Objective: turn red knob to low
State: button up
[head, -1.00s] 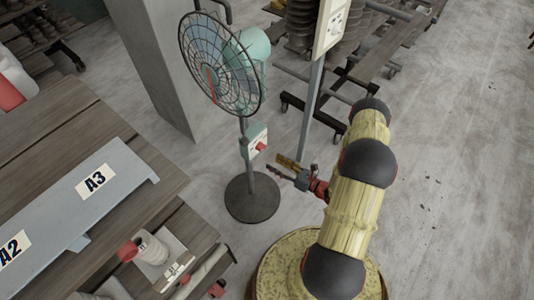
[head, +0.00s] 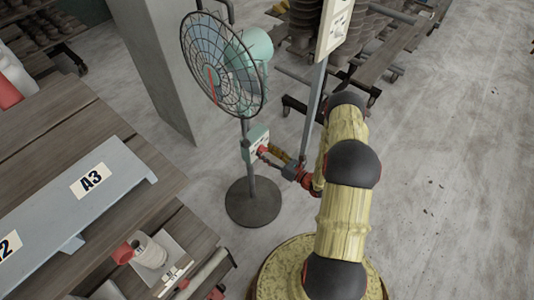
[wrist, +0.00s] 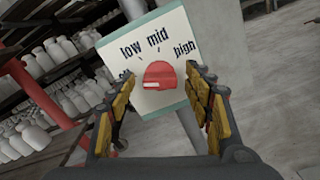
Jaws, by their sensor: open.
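The red knob (wrist: 160,75) sits on a white control panel (wrist: 172,38) with green edges. The panel reads "low", "mid" and "high"; a fourth label at left is mostly hidden by a finger. A pale mark shows on the knob's lower left side, but I cannot be sure which label it points to. In the wrist view my gripper (wrist: 150,80) is open, one yellow finger on each side of the knob, with gaps visible. In the head view my gripper (head: 274,157) is at the control box (head: 257,140) on the fan's pole, partly hiding the knob.
The fan (head: 222,65) stands above the box on a round dark base (head: 252,202). A wooden table (head: 62,122) with a grey board marked A3 (head: 100,185) is at left. A grey pillar (head: 155,70) is behind. Racks of pottery stand at the back. The floor at right is clear.

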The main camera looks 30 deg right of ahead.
jog(key=shift+c, duration=0.4)
jog(key=c, duration=1.1)
jog(key=shift+m, duration=0.3)
jog(key=m, duration=0.3)
jog(key=shift+m+p, duration=0.3)
jog(key=shift+p, duration=0.1)
jog(key=shift+d+f+m, duration=0.1)
jog(key=shift+m, duration=2.1)
jog(key=shift+p, duration=0.3)
jog(key=o, duration=1.1)
jog(key=shift+o, duration=0.4)
